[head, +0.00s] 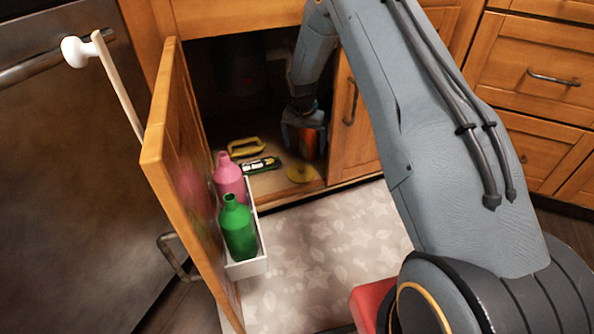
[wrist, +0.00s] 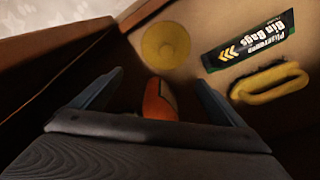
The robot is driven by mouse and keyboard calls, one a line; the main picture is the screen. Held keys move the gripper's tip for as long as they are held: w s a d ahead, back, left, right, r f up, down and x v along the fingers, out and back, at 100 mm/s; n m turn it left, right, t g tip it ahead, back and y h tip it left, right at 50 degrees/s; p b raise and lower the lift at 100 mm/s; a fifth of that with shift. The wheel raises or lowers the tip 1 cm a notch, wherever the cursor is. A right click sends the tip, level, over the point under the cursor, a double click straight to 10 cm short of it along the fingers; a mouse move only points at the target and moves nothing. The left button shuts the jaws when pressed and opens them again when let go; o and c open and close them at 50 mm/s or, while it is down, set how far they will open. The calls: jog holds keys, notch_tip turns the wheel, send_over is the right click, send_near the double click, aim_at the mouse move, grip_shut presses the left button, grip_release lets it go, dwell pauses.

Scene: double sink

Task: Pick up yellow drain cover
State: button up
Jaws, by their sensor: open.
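The yellow drain cover (head: 301,173) is a flat round disc on the cabinet floor near its front edge. It shows whole at the top of the wrist view (wrist: 165,42). My gripper (head: 304,150) is inside the cabinet under the sink, behind and above the cover in the head view. In the wrist view my gripper (wrist: 158,77) is open, with the cover beyond its fingertips and apart from them. An orange object (wrist: 157,100) shows between the fingers; I cannot tell whether it touches them.
A bin bags box (head: 260,165) and a yellow-handled brush (head: 246,147) lie left of the cover. The open cabinet door (head: 180,170) carries a white rack (head: 248,268) with a pink bottle (head: 229,178) and a green bottle (head: 238,228). A closed door (head: 355,130) bounds the right.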

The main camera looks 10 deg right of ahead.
aim_at(301, 167)
jog(key=shift+s+a+f+m+g+y, duration=0.15)
jog(key=shift+f+m+g, duration=0.1)
jog(key=shift+f, duration=0.15)
jog(key=shift+s+a+f+m+g+y, duration=0.15)
jog(key=shift+f+g, duration=0.1)
jog(key=shift+f, duration=0.15)
jog(key=shift+a+f+b, duration=0.25)
jog(key=shift+f+b, duration=0.15)
jog(key=shift+f, duration=0.1)
jog(key=shift+s+a+f+b, duration=0.15)
jog(key=shift+f+b, duration=1)
jog(key=shift+f, duration=0.65)
jog(key=shift+s+a+f+b, duration=0.15)
jog(key=shift+f+b, duration=0.95)
jog(key=shift+f, duration=0.65)
grip_shut()
